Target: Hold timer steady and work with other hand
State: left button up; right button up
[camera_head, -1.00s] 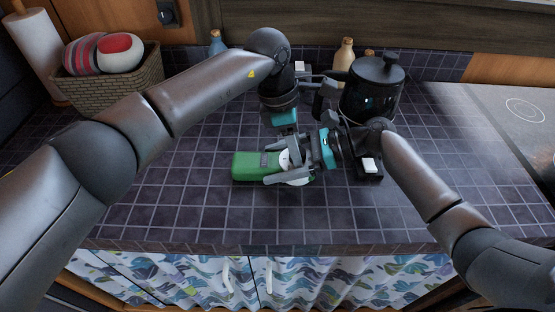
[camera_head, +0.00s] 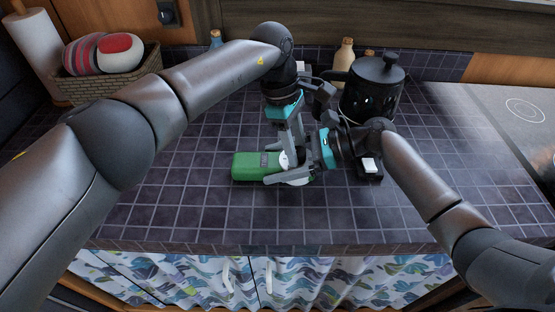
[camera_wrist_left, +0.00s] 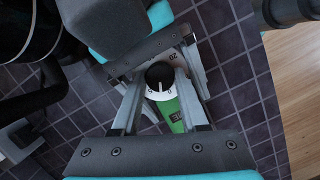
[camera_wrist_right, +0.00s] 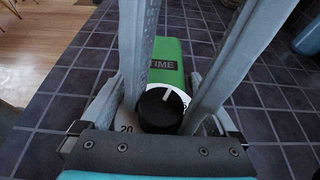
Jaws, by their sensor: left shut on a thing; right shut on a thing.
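The green timer (camera_head: 253,167) lies on the tiled counter. Its white dial and black knob show in the left wrist view (camera_wrist_left: 160,77) and the right wrist view (camera_wrist_right: 160,108). My right gripper (camera_head: 280,166) reaches in from the right and is shut on the timer, one finger on each side of its dial end. My left gripper (camera_head: 291,158) points down from above and is shut on the black knob, a finger on either side. In the head view the knob is mostly hidden behind the fingers.
A black kettle (camera_head: 371,92) stands close behind my right wrist. A bottle (camera_head: 344,58) is at the back. A basket (camera_head: 113,88) with cushion-like items and a paper roll (camera_head: 38,50) are at the back left. The counter front is clear.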

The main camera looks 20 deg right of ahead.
pick_arm(q)
jog(key=shift+m, duration=0.5)
jog(key=shift+m+g+y, duration=0.3)
jog(key=shift+m+y, duration=0.1)
jog(key=shift+m, duration=1)
